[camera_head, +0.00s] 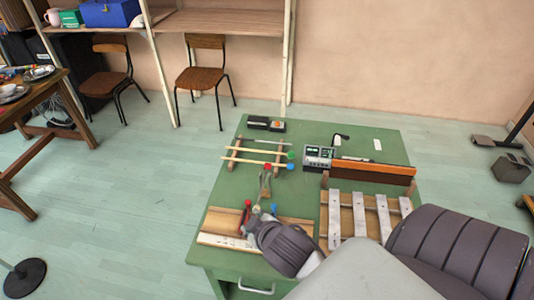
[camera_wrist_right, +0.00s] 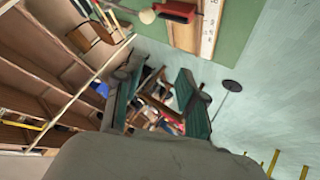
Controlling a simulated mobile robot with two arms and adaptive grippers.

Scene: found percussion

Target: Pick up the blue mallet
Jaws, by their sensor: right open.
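My left gripper is not in view.
A metal-bar instrument (camera_head: 359,213) stands on the table's right. A wooden board with a white ruler (camera_head: 224,241) and a red item (camera_head: 247,218) lies at the front left, near my wrist. A small grey device (camera_head: 318,156) is right of the mallets. Chairs and shelves stand behind.

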